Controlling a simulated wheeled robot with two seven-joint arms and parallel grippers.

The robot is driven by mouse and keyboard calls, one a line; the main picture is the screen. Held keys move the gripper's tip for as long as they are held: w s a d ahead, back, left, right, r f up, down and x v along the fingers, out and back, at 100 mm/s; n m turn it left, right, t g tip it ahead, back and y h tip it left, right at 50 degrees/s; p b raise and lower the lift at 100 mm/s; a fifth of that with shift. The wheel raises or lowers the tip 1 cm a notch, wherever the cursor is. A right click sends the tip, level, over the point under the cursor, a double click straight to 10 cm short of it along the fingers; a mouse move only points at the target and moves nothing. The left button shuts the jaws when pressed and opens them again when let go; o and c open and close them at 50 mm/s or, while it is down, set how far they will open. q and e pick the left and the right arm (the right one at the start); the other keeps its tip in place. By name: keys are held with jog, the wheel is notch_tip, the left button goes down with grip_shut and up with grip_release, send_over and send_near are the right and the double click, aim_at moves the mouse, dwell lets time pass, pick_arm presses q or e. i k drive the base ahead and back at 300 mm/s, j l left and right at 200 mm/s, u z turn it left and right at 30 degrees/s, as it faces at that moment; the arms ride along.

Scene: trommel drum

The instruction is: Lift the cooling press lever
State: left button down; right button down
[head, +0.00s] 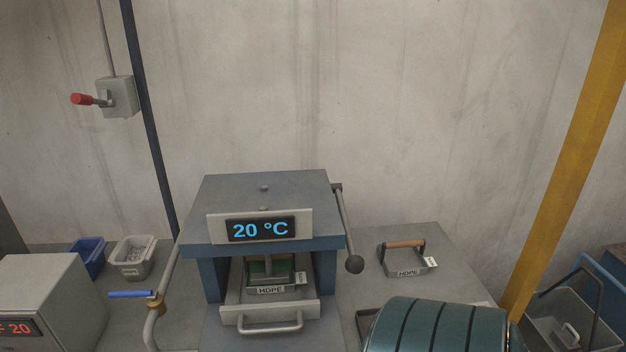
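The cooling press (262,195) is a blue and grey machine in the middle of the head view. Its display (260,229) reads 20 °C. The press lever (346,223) is a thin grey rod on the right side of the press. It slants down from a pivot near the top edge to a dark ball knob (354,264), so it is in a low position. A mould labelled HDPE (268,283) sits inside the press opening. Neither of my grippers is in view.
A second HDPE mould (403,264) with a wooden handle lies on the bench (440,240) right of the lever. A dark green ribbed drum (430,328) is in front. A blue-handled valve (132,294) and pipe stand left. A yellow post (572,150) rises right.

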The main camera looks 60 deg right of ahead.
aim_at(355, 263)
jog(key=k+j, duration=0.2)
jog(key=k, duration=0.35)
jog(key=z, duration=1.85)
